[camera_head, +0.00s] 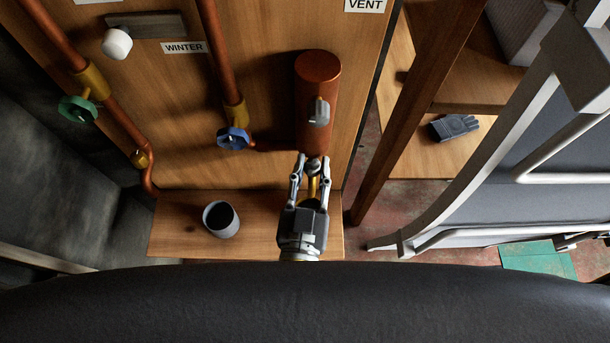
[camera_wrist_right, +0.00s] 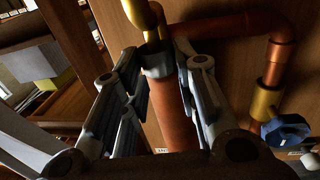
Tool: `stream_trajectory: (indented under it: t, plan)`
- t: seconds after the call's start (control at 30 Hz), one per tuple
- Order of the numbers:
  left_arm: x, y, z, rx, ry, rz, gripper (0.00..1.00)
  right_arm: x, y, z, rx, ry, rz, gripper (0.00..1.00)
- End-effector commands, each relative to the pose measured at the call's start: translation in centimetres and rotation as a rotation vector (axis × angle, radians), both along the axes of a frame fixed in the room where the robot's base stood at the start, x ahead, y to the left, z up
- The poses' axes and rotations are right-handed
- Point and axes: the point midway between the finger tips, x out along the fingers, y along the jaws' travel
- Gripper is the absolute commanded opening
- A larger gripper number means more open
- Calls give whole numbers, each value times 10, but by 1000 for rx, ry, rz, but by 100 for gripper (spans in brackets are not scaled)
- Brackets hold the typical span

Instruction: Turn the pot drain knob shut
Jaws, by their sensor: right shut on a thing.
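The copper pot (camera_head: 317,75) is fixed to the wooden panel in the head view, with a grey knob (camera_head: 319,112) on its front. Below it, my right gripper (camera_head: 311,168) is shut on the small grey drain knob (camera_head: 313,164), with brass fitting showing between the fingers. In the right wrist view, my right gripper's fingers (camera_wrist_right: 160,85) stand on both sides of the grey drain knob (camera_wrist_right: 158,64), near a brass pipe (camera_wrist_right: 142,14) and a copper cylinder (camera_wrist_right: 175,115). The fingers partly hide the knob, and I cannot tell its exact turn. My left gripper is not in view.
A dark mug (camera_head: 222,220) stands on the wooden shelf (camera_head: 175,230), left of my right gripper. A blue valve (camera_head: 233,138) and a green valve (camera_head: 77,109) sit on copper pipes. A wooden post (camera_head: 415,105) and white-framed structure (camera_head: 480,130) stand at the right.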

Motion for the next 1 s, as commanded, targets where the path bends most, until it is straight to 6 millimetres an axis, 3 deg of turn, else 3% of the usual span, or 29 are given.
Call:
stream_trajectory:
  t: [0.3,0.33,0.5,0.83,1.0]
  plan:
    - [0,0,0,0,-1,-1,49,0,2,2,3,1,2,4]
    - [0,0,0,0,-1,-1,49,0,2,2,3,1,2,29]
    - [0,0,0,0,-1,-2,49,0,2,1,2,2,1,49]
    - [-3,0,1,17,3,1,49,-3,2,0,1,4,0,49]
    - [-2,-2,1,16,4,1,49,-24,6,0,0,5,3,49]
